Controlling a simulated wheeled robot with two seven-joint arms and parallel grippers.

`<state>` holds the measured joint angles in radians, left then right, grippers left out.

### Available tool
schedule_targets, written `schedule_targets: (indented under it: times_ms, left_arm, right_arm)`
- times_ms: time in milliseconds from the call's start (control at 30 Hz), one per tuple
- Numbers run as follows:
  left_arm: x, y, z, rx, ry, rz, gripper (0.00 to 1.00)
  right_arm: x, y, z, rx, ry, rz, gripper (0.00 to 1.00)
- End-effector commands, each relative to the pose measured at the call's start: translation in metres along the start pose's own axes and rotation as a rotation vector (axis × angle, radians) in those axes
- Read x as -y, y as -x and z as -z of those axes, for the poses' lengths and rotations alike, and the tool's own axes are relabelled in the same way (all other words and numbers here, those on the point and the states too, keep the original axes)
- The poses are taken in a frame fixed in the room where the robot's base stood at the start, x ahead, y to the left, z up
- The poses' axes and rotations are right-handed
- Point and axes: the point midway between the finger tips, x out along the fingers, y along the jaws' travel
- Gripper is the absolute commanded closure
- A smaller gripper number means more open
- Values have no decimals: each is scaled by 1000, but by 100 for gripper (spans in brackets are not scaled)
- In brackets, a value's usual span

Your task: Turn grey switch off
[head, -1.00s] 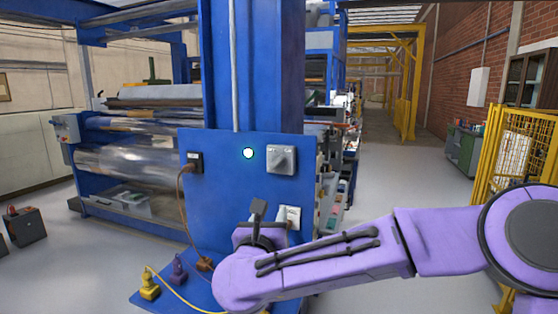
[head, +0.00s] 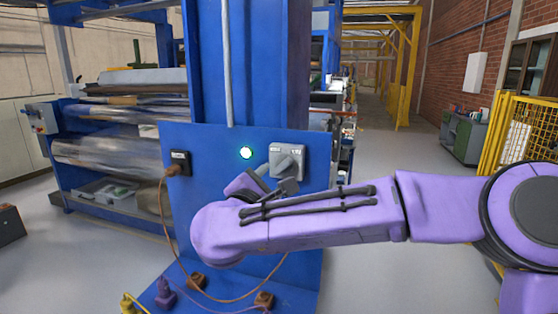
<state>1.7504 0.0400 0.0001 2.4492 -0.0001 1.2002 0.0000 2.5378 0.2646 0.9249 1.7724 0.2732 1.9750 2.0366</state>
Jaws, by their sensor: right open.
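The grey switch (head: 285,157) is a square grey box with a rotary knob, mounted on the upright blue panel (head: 215,200). A round light (head: 246,153) to its left glows white with a green tint. My right gripper (head: 277,184) is open, just below and in front of the knob. Its fingers overlap the switch's lower part in the head view, and I cannot tell whether they touch the knob. My purple right arm hides the middle of the panel. My left gripper is not in view.
A black socket with a brown plug (head: 178,164) is on the panel's left side, and its cable hangs down. A roller machine (head: 115,140) stands behind.

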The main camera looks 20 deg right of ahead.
Motion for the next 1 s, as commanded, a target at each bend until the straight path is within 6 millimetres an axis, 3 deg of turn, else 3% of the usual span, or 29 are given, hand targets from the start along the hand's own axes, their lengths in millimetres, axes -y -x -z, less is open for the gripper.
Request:
schedule_targets:
  times_ms: [400,533,800,867,933,1000]
  left_arm:
    - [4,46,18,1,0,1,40]
    - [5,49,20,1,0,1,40]
    - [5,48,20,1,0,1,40]
    - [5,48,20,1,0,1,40]
    - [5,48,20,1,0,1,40]
    - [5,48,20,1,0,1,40]
  right_arm:
    - [-2,-86,-4,2,2,5,55]
    - [-2,-97,-2,0,1,2,55]
    - [0,-100,0,0,1,0,55]
    - [0,-100,0,0,1,0,72]
    - [0,-100,0,0,1,0,94]
    - [0,-100,0,0,2,0,100]
